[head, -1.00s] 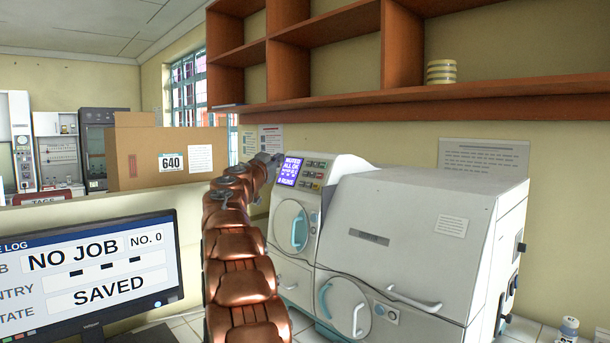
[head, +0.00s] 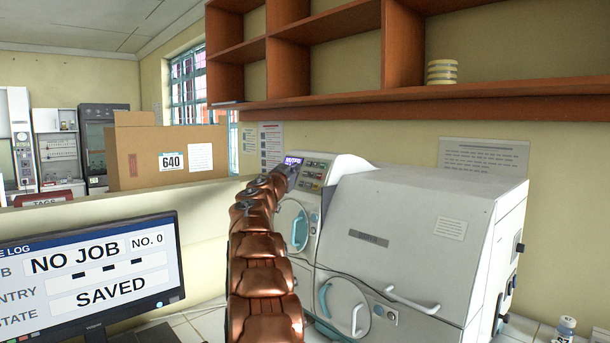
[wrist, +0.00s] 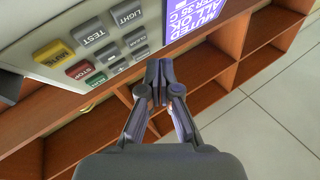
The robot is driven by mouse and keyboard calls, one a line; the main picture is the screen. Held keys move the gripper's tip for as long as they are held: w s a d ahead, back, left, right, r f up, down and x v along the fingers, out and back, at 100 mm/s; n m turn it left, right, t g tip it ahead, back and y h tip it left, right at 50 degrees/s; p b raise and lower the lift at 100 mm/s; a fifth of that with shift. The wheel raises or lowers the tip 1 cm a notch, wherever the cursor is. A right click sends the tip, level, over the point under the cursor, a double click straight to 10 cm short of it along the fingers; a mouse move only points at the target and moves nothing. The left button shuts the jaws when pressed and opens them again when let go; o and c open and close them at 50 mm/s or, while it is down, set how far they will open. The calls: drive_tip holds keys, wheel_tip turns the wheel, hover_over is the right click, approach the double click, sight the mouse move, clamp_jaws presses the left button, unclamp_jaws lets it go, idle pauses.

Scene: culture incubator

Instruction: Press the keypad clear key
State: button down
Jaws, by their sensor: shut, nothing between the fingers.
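The keypad (head: 314,174) is on the upper front of the white incubator (head: 425,235), right of a small purple screen (head: 293,160). In the wrist view the keypad (wrist: 72,78) shows tilted, with grey LIGHT (wrist: 127,15) and TEST (wrist: 90,32) keys and yellow, red and green keys. A smaller grey key (wrist: 135,37) sits among others near its edge; its label is too small to read surely. My gripper (wrist: 160,76) is shut and empty, its tips just beyond the keypad's edge and below the screen in that view. In the head view my arm covers the screen's lower part.
A wooden shelf (head: 440,98) runs above the incubator. A monitor (head: 95,270) stands at the lower left. A cardboard box (head: 135,160) marked 640 is behind it. A small bottle (head: 566,328) stands at the lower right.

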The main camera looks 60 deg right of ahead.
drive_tip(key=shift+s+d+f, duration=0.1)
drive_tip(key=shift+d+f, duration=0.3)
drive_tip(key=shift+d, duration=0.15)
drive_tip(key=shift+b, duration=0.35)
idle(0.8)
drive_tip(key=shift+s+d+f, duration=0.1)
drive_tip(key=shift+s+d, duration=0.05)
drive_tip(key=shift+d, duration=0.2)
drive_tip(key=shift+d+f+b, duration=0.2)
drive_tip(key=shift+d+b, duration=0.1)
drive_tip(key=shift+b, duration=0.15)
idle(0.7)
drive_tip(key=shift+a, duration=0.15)
drive_tip(key=shift+a+r+b, duration=0.35)
drive_tip(key=shift+a+b, duration=0.1)
drive_tip(key=shift+a, duration=0.05)
idle(0.3)
drive_tip(key=shift+w+a+r+b, duration=0.3)
drive_tip(key=shift+a+r, duration=0.1)
drive_tip(key=shift+a, duration=0.35)
drive_tip(key=shift+w+a+r+b, duration=0.15)
drive_tip(key=shift+a+r+b, duration=0.2)
drive_tip(key=shift+a, duration=0.35)
drive_tip(key=shift+w+a+r+b, duration=0.25)
drive_tip(key=shift+a+r, duration=0.15)
drive_tip(key=shift+a, duration=0.35)
